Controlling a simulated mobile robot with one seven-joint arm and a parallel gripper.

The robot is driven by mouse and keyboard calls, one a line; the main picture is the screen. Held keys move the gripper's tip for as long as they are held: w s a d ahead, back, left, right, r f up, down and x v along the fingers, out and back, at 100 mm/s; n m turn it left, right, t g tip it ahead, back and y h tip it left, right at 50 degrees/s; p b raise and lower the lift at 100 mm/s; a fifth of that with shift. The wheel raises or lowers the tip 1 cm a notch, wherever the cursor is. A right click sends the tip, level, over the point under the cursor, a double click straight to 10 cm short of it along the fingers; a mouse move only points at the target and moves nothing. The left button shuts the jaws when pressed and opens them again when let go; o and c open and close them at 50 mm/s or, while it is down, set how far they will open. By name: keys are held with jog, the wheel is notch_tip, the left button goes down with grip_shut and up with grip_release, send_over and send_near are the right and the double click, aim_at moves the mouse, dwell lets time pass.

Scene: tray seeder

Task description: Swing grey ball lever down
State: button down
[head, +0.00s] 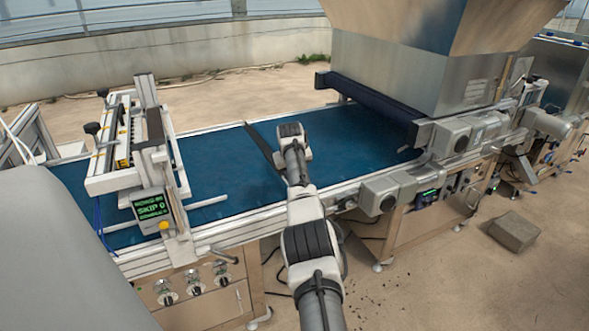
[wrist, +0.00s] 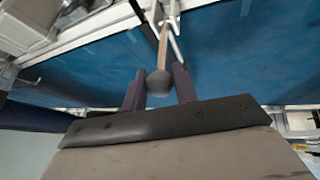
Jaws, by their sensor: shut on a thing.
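In the wrist view, the grey ball (wrist: 158,84) sits between the two dark fingers of my gripper (wrist: 159,77), which is shut on it. The ball is on the end of a thin, tan-coloured lever rod (wrist: 163,45). The rod runs up the picture from the ball towards a pale frame rail. In the head view my arm reaches out over the blue belt. I cannot make out the ball, its lever or my fingertips there.
The blue belt (head: 225,163) runs under my arm. A white gantry with a green-text display (head: 152,208) stands at the left. A large metal hopper (head: 385,75) and a dark roller (head: 372,103) stand at the right. A grey block (head: 514,231) lies on the floor.

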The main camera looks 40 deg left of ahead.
jog(key=c, duration=1.1)
grip_release()
jog(key=shift+a, duration=0.1)
jog(key=shift+r, duration=0.15)
jog(key=b+v, duration=0.4)
jog(key=v, duration=0.9)
jog(key=shift+s+r, duration=0.1)
jog(key=shift+r, duration=0.15)
